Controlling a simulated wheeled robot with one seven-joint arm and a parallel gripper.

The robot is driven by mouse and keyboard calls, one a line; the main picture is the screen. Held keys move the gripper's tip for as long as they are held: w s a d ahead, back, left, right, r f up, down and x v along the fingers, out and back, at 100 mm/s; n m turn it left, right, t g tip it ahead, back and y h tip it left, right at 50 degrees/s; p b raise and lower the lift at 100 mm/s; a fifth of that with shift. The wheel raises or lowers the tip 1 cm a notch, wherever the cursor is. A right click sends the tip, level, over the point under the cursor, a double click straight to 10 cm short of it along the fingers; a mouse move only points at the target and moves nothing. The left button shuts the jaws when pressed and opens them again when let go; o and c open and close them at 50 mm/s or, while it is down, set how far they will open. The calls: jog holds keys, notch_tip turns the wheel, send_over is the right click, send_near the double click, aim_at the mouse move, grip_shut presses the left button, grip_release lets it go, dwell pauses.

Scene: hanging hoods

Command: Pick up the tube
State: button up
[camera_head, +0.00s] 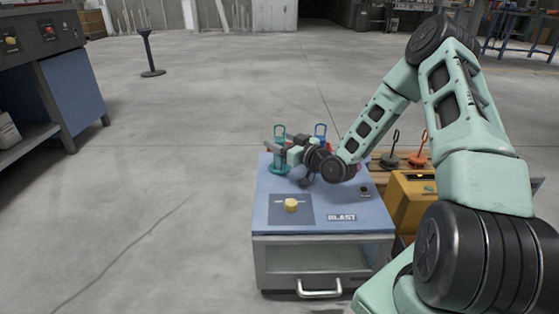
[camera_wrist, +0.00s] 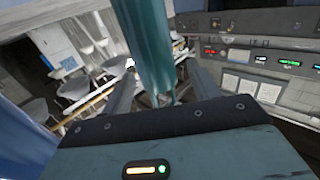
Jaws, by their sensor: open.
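A teal tube-like piece with a loop handle (camera_head: 280,155) stands upright at the back left of the blue-topped cabinet marked BLAST (camera_head: 285,225). My gripper (camera_head: 274,145) is beside it, at about the height of its upper part. In the wrist view the teal piece (camera_wrist: 150,40) hangs down between the two open fingers of my gripper (camera_wrist: 160,72), and its full outline is cut off by the frame. A similar blue piece with a loop handle (camera_head: 320,130) stands behind my wrist, partly hidden. Whether the fingers touch the teal piece cannot be told.
A yellow knob (camera_head: 291,205) sits on the cabinet top. A yellow box (camera_head: 412,200) and dark and orange handled pieces (camera_head: 419,150) stand to the right. A blue workbench (camera_head: 75,95) is at the left. Open floor lies left of the cabinet.

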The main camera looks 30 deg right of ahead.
jog(key=shift+w+a+b, duration=0.2)
jog(key=shift+w+b, duration=0.1)
jog(key=shift+w, duration=0.95)
grip_shut()
